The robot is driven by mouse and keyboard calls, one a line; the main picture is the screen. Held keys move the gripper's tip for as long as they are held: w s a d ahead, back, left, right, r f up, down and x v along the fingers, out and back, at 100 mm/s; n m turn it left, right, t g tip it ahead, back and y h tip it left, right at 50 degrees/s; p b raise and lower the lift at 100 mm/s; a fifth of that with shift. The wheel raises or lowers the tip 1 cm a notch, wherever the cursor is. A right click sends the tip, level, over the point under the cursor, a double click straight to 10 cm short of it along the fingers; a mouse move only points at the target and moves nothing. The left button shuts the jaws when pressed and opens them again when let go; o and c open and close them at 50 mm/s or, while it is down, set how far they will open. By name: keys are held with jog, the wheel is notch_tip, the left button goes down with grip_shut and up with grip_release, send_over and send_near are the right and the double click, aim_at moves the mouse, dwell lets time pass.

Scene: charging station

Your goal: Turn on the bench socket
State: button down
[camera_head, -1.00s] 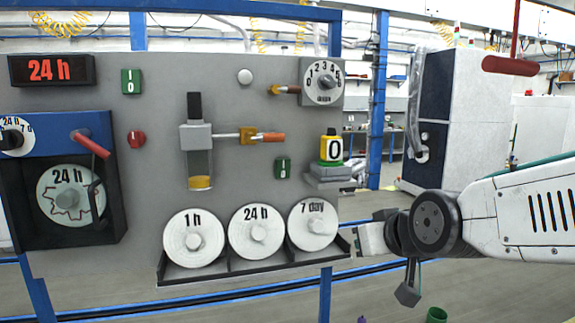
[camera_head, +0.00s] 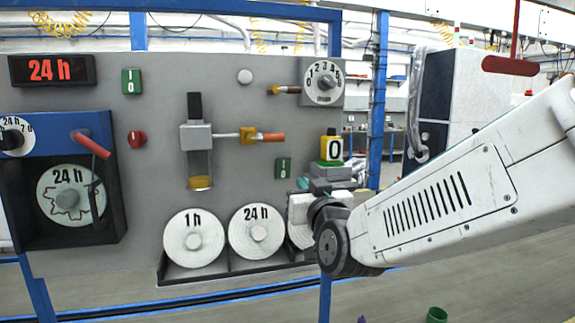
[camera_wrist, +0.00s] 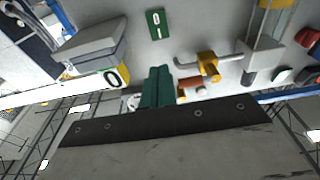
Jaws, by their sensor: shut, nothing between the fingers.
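A small green rocker switch (camera_head: 283,168) marked 0 is on the grey panel, below the orange-handled valve (camera_head: 262,137). The switch also shows in the wrist view (camera_wrist: 157,23), above my fingertips. A grey stepped box with a yellow block (camera_head: 331,148) marked 0 is right of the switch; the yellow block is left of my fingers in the wrist view (camera_wrist: 113,76). No part is labelled as the bench socket. My gripper (camera_wrist: 159,70) has green fingers, shut and empty, apart from the switch. In the head view its fingertips (camera_head: 303,183) are just below the switch and the box.
Another green switch (camera_head: 131,81) and a red knob (camera_head: 136,139) are at the panel's left. The 1 h disc (camera_head: 193,239) and 24 h disc (camera_head: 256,232) sit in a low rack. My arm hides most of the third disc. A dial (camera_head: 323,82) is at the top right.

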aim_at(285, 160)
jog(key=x, duration=1.3)
jog(key=shift+w, duration=0.25)
